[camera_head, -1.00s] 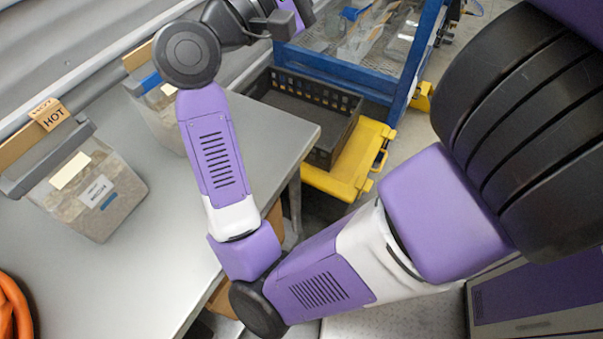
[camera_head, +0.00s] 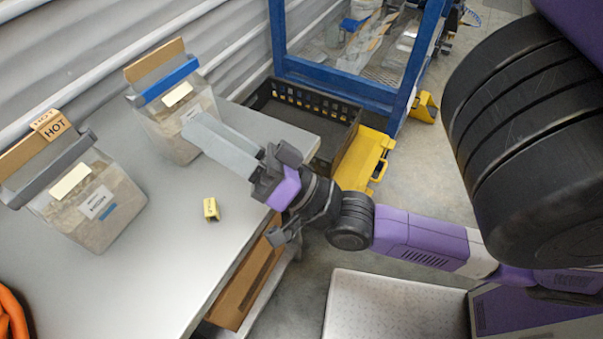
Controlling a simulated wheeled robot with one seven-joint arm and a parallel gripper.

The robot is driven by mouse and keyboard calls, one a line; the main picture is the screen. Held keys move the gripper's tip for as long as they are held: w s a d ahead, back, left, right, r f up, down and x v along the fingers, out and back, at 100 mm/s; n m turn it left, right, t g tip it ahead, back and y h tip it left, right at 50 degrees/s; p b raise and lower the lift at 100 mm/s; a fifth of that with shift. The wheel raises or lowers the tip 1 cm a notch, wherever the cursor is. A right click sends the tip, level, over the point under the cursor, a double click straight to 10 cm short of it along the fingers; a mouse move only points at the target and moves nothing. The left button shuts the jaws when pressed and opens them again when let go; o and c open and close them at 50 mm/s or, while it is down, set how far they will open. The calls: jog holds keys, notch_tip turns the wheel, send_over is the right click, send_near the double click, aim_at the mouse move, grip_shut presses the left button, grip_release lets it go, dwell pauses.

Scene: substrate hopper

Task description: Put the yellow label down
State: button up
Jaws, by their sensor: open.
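The yellow label (camera_head: 211,209), a small folded tag with a dark mark, stands on the grey table (camera_head: 165,265), left of my gripper. My gripper (camera_head: 268,198) is open, over the table's right edge. It is apart from the label. A pale flat strip (camera_head: 222,142) runs from beside my gripper toward the rear bag; I cannot tell what it belongs to.
A clear bag with a grey clip (camera_head: 95,205) and a tan HOT tag (camera_head: 50,125) stands at left. A blue-clipped bag (camera_head: 178,140) stands behind it. A black crate (camera_head: 335,108) is beyond the table. Orange coils (camera_head: 12,315) lie front left. The table's front middle is clear.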

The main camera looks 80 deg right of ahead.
jog(key=s+a+f+n+g+y, duration=0.1)
jog(key=s+a+f+n+g, duration=0.3)
jog(key=s+f, duration=0.3)
jog(key=s+a+f+n+g+y, duration=0.1)
jog(key=s+a+f+n+g, duration=0.3)
jog(key=f, duration=0.8)
jog(key=s+a+g, duration=0.1)
jog(key=s+g, duration=0.1)
jog(key=s, duration=0.1)
jog(key=shift+f+n, duration=0.15)
jog(key=shift+n, duration=0.25)
